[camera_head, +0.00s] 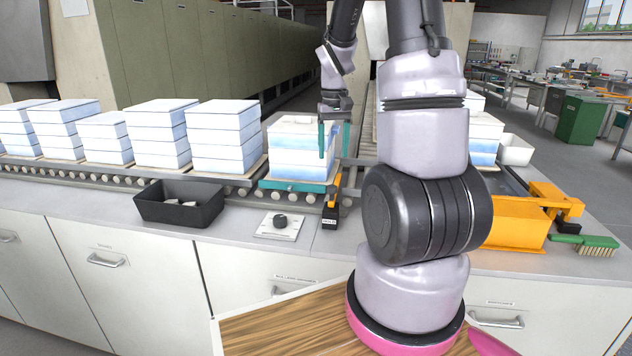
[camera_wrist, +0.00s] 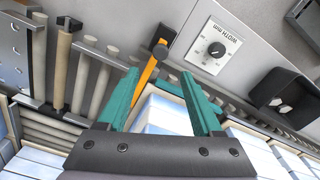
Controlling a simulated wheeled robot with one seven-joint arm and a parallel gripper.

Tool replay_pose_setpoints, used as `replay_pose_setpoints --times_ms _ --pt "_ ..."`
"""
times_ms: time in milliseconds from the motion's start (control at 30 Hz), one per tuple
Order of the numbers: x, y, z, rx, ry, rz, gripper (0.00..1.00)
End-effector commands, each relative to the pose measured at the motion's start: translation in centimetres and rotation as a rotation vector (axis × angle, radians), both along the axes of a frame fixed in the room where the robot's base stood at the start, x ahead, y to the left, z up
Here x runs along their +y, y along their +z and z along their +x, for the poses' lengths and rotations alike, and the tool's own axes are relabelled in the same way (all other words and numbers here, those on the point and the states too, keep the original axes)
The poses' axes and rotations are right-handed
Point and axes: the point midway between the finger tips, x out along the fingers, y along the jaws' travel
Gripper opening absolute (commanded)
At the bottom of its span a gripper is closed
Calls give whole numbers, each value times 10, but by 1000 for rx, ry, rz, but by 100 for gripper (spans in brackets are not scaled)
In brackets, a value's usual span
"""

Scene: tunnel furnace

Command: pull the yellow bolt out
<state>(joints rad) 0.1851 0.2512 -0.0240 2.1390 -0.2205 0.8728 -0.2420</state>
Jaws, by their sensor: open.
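The yellow bolt (camera_head: 333,190) is a slim yellow-orange bar with black at its lower end, at the front edge of the roller conveyor, just right of the nearest stack. In the wrist view the yellow bolt (camera_wrist: 146,76) runs up to a dark knob, ahead of the fingers and toward the left one. My gripper (camera_head: 334,140) has teal fingers, open and empty, above the right side of that stack. In the wrist view my gripper (camera_wrist: 160,92) frames part of the stack and the bolt's lower part. The fingers appear apart from the bolt.
White-blue block stacks (camera_head: 224,135) line the conveyor. The nearest stack (camera_head: 302,148) sits beside the bolt. A black bin (camera_head: 180,203) and a dial plate (camera_head: 280,226) lie on the counter. An orange fixture (camera_head: 515,222) and a green brush (camera_head: 597,243) are at right.

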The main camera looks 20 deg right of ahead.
Motion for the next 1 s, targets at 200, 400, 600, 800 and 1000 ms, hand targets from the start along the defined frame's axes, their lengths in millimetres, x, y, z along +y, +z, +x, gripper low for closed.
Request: replay_pose_setpoints --times_ms 200,400,600,800,1000 --pt "0 -25 -1 8 1 2 67" --pt "0 -64 -1 9 0 2 67" --pt "0 -94 -1 5 1 1 67" --pt "0 -107 0 2 1 0 67" --pt "0 -108 0 2 0 0 67"
